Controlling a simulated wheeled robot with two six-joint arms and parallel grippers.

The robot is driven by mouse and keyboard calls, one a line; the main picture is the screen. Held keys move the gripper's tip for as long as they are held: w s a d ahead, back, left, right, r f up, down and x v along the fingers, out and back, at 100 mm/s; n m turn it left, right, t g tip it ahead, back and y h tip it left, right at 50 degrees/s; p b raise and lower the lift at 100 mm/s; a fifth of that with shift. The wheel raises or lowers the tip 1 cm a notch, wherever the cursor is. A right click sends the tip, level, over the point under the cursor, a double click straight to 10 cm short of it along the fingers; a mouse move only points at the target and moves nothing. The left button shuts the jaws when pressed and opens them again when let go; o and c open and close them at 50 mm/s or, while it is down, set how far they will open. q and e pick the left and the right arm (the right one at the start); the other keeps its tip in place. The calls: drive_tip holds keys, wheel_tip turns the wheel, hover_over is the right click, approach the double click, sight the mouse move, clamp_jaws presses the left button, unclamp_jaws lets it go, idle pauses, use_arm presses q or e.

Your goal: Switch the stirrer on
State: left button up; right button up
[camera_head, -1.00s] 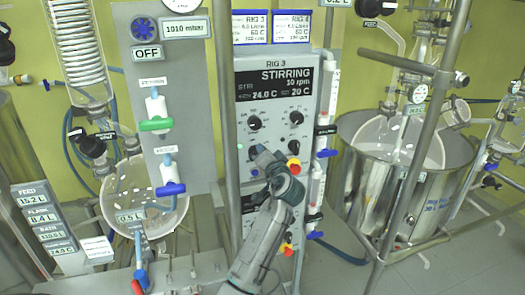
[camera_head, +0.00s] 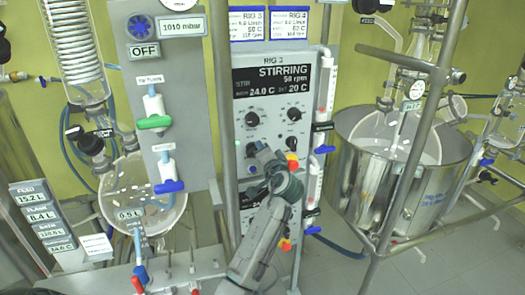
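The control panel (camera_head: 310,75) labelled RIG 3 stands at the centre. Its display (camera_head: 273,82) reads STIRRING, 50 rpm, 24.0 C and set 20 C. Two black knobs (camera_head: 252,119) sit in the upper row, the other being the right knob (camera_head: 294,115). My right gripper is not in view.
A steel pot (camera_head: 350,190) stands right. Upright metal poles, including one (camera_head: 223,100) left of the panel, are close to my arm.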

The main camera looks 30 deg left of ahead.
use_arm(q)
drive_tip(key=o, duration=0.3)
drive_tip(key=shift+b+v, duration=2.3)
drive_tip(key=shift+v, duration=3.15)
